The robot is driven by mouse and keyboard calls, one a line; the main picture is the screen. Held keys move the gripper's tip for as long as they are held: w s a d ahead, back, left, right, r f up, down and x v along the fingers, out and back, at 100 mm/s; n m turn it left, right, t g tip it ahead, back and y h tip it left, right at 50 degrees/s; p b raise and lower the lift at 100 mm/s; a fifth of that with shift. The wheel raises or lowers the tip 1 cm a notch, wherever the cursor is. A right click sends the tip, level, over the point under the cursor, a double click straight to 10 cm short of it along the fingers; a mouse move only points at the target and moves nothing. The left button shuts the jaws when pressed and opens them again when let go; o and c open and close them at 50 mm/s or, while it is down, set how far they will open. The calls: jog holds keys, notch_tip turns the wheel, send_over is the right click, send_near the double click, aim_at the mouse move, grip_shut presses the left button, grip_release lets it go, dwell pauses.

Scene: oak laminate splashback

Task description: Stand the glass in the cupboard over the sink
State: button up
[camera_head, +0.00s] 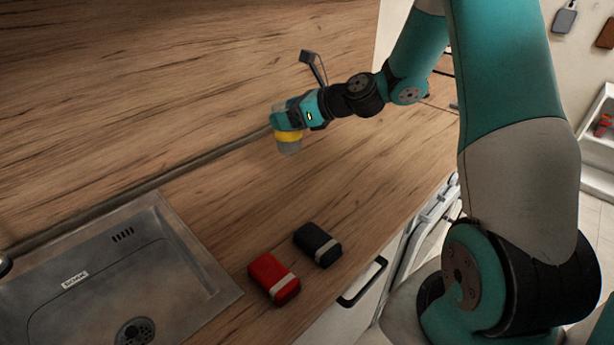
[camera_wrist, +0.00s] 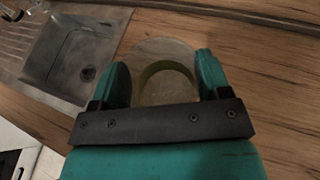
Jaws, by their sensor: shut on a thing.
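The glass (camera_head: 289,147) is a see-through tumbler with a yellow band, held above the wooden counter near the splashback. My gripper (camera_head: 287,122) is shut on it, with the lower part of the glass showing below the fingers. In the wrist view the round glass (camera_wrist: 165,62) sits between the two teal fingers of my gripper (camera_wrist: 162,82). The sink (camera_head: 110,275) is at the lower left in the head view and at the upper left in the wrist view. The cupboard over the sink is not in view.
A red box with a pale band (camera_head: 273,278) and a black box with a pale band (camera_head: 317,244) lie on the counter (camera_head: 215,200) right of the sink. The oak splashback (camera_head: 150,80) rises behind. The counter below the glass is clear.

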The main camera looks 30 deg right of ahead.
notch_tip(320, 180, down, 16)
jog(key=shift+f+p, duration=0.25)
jog(key=shift+p, duration=0.55)
jog(key=shift+f, duration=0.15)
jog(key=o, duration=1.4)
